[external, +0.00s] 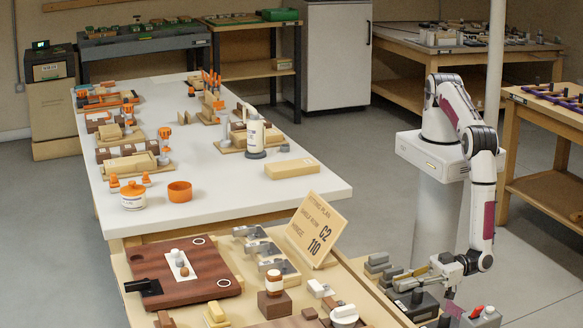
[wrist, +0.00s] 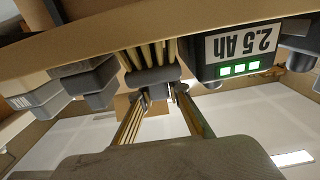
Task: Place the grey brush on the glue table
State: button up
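My gripper (external: 447,268) reaches down and left over the near bench's right end. A long white table (external: 240,199), probably the glue table, carries a white bottle (external: 256,133), an orange-lidded jar (external: 132,197) and an orange bowl (external: 180,191).
A dark "2.5 Ah" battery (wrist: 238,58) sits right of the brush, and grey stepped blocks (wrist: 85,82) sit left. The white table's front right is clear beside a tan block (external: 292,168).

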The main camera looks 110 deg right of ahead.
jog(key=o, duration=0.4)
jog(key=shift+c, duration=0.2)
jog(key=shift+r, duration=0.15)
jog(key=s, duration=1.2)
dwell(0.5)
